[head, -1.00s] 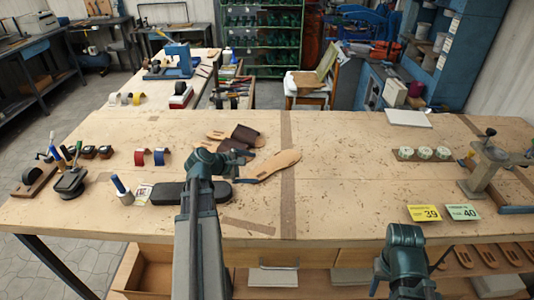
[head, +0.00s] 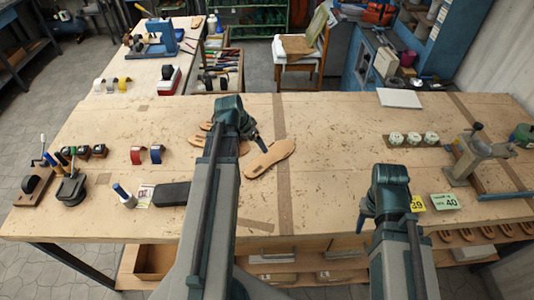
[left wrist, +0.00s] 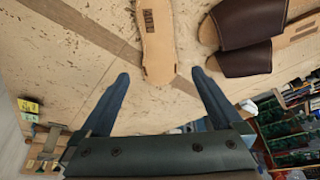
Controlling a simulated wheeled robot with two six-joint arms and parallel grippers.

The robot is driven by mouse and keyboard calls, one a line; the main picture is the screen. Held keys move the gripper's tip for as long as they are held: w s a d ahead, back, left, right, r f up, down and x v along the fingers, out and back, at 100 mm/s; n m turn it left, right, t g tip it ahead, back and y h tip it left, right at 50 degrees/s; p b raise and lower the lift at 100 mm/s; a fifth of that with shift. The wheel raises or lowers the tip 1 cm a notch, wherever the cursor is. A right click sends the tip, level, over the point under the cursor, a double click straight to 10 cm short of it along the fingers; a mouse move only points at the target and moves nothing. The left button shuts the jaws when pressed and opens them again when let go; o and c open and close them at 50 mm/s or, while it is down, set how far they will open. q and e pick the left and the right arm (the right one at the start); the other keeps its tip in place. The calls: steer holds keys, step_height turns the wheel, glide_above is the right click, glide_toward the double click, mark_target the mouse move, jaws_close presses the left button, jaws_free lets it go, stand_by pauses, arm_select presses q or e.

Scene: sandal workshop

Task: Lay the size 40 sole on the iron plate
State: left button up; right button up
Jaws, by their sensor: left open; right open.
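In the left wrist view the sole (left wrist: 157,45) has a dark stamp, too small to read. My left gripper (head: 254,138) is open just above it, and the sole's near end lies between the spread fingers, apart from both. A dark, flat, rounded plate (head: 172,194), seemingly the iron plate, lies near the front left edge, its right part hidden by my left arm. My right gripper (head: 362,214) is open and empty over the bench's front right.
Sandals with brown uppers (left wrist: 246,50) lie beside the sole, mostly hidden by my left arm in the head view. A yellow 39 card (head: 417,203) and a green 40 card (head: 445,202) lie at the right. A press (head: 474,158) stands beyond them.

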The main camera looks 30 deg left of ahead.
arm_select(q)
steer(key=b, duration=0.8)
glide_toward(267, 158)
step_height(267, 158, down, 2)
steer(key=shift+f, duration=0.1)
steer(key=shift+w+f, duration=0.2)
steer(key=shift+f, duration=0.05)
steer(key=b+x, duration=0.4)
steer(key=x, duration=0.1)
steer(key=shift+w+d+b, duration=0.15)
steer(key=shift+w+b, duration=0.15)
steer(key=shift+b, duration=0.05)
steer(key=shift+r, duration=0.1)
steer(key=shift+f, duration=0.2)
steer(key=c, duration=1.3)
steer(key=shift+r, duration=0.15)
